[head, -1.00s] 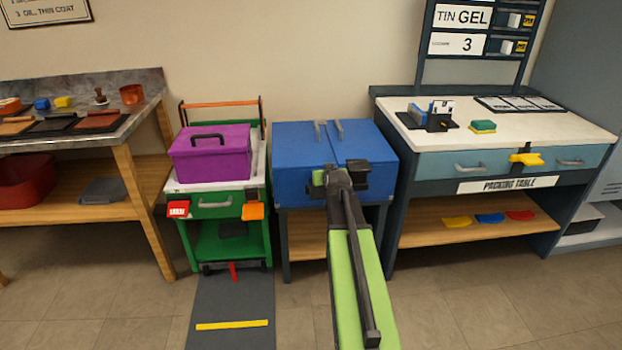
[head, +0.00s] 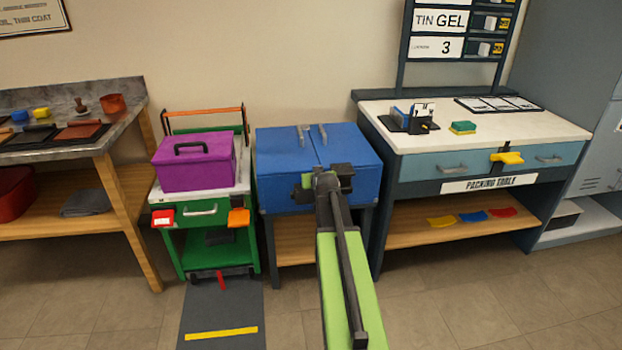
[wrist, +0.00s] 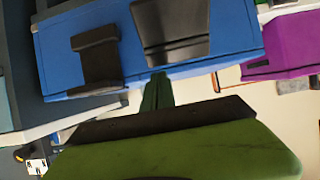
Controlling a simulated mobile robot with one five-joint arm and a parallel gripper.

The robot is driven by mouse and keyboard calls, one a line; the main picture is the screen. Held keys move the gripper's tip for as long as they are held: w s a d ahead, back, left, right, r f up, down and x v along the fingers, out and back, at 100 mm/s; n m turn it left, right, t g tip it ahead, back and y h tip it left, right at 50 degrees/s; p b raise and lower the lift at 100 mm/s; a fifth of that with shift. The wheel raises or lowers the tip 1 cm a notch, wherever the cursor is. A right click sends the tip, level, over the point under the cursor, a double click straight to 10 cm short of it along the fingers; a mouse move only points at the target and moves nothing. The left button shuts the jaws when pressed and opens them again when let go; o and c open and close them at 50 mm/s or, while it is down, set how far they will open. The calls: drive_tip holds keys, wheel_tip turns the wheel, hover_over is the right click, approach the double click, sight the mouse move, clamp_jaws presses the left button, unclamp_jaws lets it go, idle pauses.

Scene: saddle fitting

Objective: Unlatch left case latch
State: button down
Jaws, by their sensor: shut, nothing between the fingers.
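The blue case (head: 275,190) sits on a small stand, with two pale handles on its top. Its right latch, a dark block (head: 343,172), shows on the front in the head view. The left latch is mostly hidden behind my gripper (head: 322,180). In the wrist view, which is turned over, the left latch (wrist: 170,30) is the wide dark one nearer the purple box, and the right latch (wrist: 97,58) is the narrower one. My gripper (wrist: 157,78) is shut and empty, its tip close to the left latch's edge. I cannot tell whether they touch.
A purple toolbox (head: 195,170) stands on a green cart (head: 185,243) just left of the case. The packing table (head: 540,141) stands close on the right. A workbench (head: 125,137) is at the far left. Floor is open in front, with a dark mat (head: 222,305) before the cart.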

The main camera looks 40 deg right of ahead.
wheel_tip(320, 180, up, 3)
drive_tip(key=w+p, duration=0.2)
drive_tip(key=f+p+v, duration=0.1)
drive_tip(key=p+v, duration=0.2)
drive_tip(key=v, duration=0.6)
drive_tip(key=shift+s, duration=0.7)
drive_tip(key=shift+r, duration=0.1)
